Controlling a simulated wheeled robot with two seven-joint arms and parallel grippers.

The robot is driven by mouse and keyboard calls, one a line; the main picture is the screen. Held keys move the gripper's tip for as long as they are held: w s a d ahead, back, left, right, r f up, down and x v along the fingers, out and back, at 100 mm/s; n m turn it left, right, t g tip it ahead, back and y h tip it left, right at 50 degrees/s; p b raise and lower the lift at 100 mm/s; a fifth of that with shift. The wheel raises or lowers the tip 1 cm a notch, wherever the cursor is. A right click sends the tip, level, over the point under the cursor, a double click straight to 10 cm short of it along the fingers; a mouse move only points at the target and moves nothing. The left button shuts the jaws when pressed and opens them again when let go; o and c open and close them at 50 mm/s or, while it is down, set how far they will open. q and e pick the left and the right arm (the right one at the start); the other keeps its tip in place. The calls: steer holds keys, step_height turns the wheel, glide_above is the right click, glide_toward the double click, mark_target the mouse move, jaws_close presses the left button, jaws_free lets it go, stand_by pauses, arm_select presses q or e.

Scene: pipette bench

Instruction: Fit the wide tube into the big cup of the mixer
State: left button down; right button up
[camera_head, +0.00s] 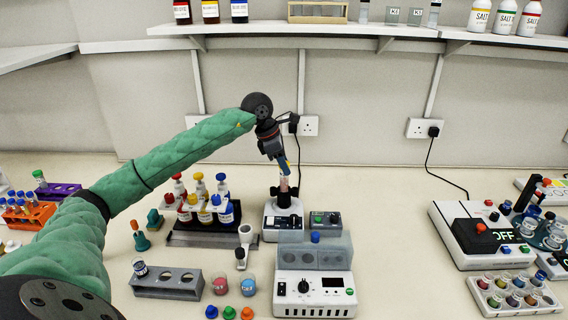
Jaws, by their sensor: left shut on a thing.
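The tube's lower end is at the dark cup (284,196) on top of the mixer. I cannot tell whether the end is inside the cup or just above or in front of it. The gripper partly hides the tube's top. My right gripper is not in view.
A grey-topped device (314,290) stands in front of the mixer, and a small box (325,221) to its right. A rack of coloured bottles (205,238) is close on the left. A grey tube rack (168,284) is front left. Bare table lies right of the middle.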

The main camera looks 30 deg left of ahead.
arm_select(q)
steer(key=shift+f+b, duration=0.7)
steer(key=shift+f, duration=0.25)
steer(key=c, duration=1)
jaws_free()
steer(key=shift+s+a+r+b, duration=0.1)
steer(key=shift+a+r+b, duration=0.1)
steer(key=shift+r+b, duration=0.25)
steer(key=b+v, duration=0.2)
steer(key=v, duration=0.4)
steer(key=shift+r, duration=0.4)
